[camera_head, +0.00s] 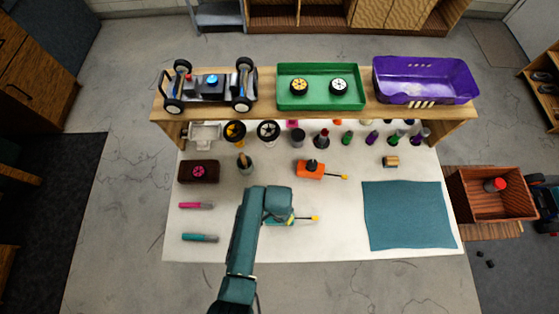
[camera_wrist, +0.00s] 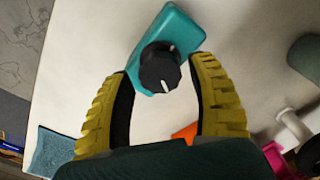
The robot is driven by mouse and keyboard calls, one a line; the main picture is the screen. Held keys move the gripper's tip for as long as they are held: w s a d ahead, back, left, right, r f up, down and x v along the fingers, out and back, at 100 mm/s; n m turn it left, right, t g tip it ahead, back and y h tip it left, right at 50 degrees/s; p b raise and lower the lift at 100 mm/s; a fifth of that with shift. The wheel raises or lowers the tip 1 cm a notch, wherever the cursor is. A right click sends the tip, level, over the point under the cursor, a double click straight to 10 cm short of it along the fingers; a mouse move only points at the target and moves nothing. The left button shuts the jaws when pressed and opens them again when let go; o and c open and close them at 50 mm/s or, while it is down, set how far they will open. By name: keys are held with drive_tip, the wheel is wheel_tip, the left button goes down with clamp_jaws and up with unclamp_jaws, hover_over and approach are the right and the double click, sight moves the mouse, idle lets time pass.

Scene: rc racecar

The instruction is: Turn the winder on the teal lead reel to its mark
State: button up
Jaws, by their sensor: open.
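The teal lead reel (camera_wrist: 183,27) lies on the white table top in the wrist view. Its black round winder (camera_wrist: 157,72) faces me, with a short white line near its lower edge and another pale line near its top. My gripper (camera_wrist: 160,66) is open, with its yellow-padded fingertips on either side of the winder. The left fingertip is close to the winder; I cannot tell whether either finger touches it. In the head view my gripper (camera_head: 283,214) hides most of the reel, and only a lead with a yellow tip (camera_head: 314,218) shows to its right.
An orange reel (camera_head: 309,170) with a black winder stands just behind. A teal mat (camera_head: 408,215) lies to the right, with pink (camera_head: 195,205) and teal (camera_head: 200,238) pens to the left. A raised wooden shelf (camera_head: 268,108) crosses the back.

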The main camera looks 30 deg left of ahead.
drive_tip(key=shift+r, duration=2.65)
